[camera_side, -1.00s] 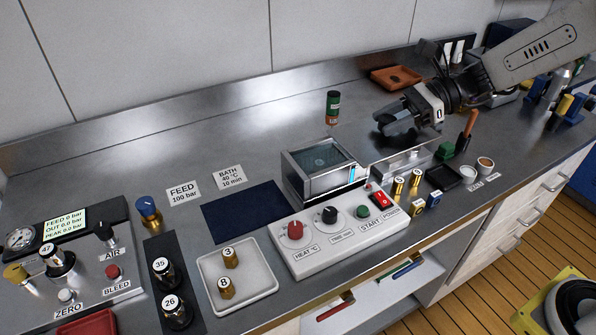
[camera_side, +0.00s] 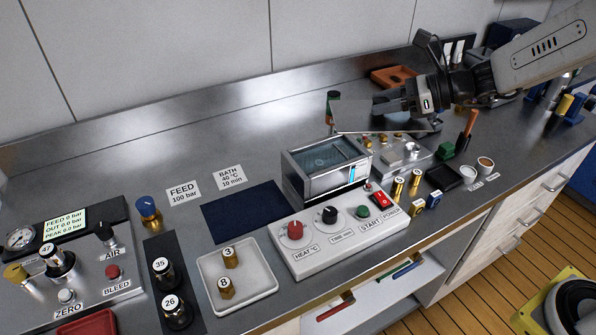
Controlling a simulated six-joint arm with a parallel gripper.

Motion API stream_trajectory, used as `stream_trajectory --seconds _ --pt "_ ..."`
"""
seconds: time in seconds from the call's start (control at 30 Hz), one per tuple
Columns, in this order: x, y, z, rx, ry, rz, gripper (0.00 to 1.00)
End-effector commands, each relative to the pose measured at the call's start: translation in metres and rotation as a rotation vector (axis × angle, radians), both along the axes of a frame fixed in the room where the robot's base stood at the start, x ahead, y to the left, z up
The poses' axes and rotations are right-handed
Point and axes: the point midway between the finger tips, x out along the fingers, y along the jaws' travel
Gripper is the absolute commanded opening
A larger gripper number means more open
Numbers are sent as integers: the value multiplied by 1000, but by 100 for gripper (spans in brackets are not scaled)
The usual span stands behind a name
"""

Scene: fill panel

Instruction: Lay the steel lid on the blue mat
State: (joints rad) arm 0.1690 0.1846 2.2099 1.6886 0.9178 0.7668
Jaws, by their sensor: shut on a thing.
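My gripper (camera_side: 392,104) is shut on the steel lid (camera_side: 352,117), a thin flat metal plate. It holds the lid in the air, right of and behind the open water bath, above a steel block with brass-coloured parts. The lid partly hides a green-and-brown bottle behind it. The blue mat (camera_side: 244,211) lies flat and bare on the bench, left of the bath and well to the left of my gripper.
The steel water bath (camera_side: 308,183) stands between my gripper and the mat, with a white control box (camera_side: 338,232) in front. The uncovered steel block (camera_side: 405,160) has several brass-coloured parts. A white tray (camera_side: 262,286) with two brass cylinders sits before the mat.

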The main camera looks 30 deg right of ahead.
Motion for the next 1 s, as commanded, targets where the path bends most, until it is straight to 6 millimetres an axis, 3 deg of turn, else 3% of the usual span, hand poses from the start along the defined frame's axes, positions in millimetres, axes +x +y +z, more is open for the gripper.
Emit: stream_trajectory --seconds 0.5,1.0 --pt "14 -50 -17 0 2 -430 0" --pt "11 -66 -26 0 -1 -556 0"
